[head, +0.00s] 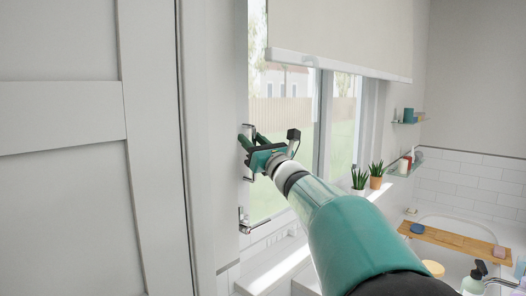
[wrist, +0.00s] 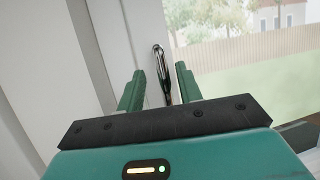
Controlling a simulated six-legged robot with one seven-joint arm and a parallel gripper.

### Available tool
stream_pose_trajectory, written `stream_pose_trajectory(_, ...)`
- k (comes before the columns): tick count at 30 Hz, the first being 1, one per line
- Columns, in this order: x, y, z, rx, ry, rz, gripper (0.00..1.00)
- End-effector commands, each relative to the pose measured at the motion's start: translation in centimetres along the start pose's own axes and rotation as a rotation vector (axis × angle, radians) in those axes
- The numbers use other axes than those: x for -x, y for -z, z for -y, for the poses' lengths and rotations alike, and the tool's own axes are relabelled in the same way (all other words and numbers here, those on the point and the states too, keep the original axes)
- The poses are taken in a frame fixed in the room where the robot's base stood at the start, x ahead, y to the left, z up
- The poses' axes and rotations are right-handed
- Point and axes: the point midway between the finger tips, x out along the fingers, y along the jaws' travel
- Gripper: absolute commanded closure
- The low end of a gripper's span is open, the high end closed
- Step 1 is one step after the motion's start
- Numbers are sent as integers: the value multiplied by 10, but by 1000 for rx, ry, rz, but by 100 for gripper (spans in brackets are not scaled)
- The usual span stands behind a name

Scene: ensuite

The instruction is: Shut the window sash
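The window sash (head: 325,120) is a white frame with clear glass, partly behind a roller blind. In the wrist view its glass (wrist: 240,85) fills the right side. A metal handle (wrist: 160,70) on a white upright shows in the wrist view between and beyond the two green fingers. My gripper (head: 253,140) is at the window's left edge in the head view; in the wrist view my gripper (wrist: 158,92) has its fingers apart, with no contact on the handle visible. The tip of the handle's grip is partly hidden by my gripper. I cannot tell how far the sash stands open.
A white panelled door (head: 65,150) stands at the left. A roller blind (head: 340,35) covers the window's top. Potted plants (head: 376,178) stand on the sill. Another metal handle (head: 245,222) sits lower left. A bath with a wooden tray (head: 450,238) lies at lower right.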

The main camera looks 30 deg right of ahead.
Motion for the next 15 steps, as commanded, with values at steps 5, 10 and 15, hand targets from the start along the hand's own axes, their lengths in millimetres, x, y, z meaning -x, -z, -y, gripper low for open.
stream_pose_trajectory(5,28,2,2,0,5,-5,67)
stream_pose_trajectory(10,66,1,1,-1,3,-3,67)
stream_pose_trajectory(15,103,0,0,0,2,0,67)
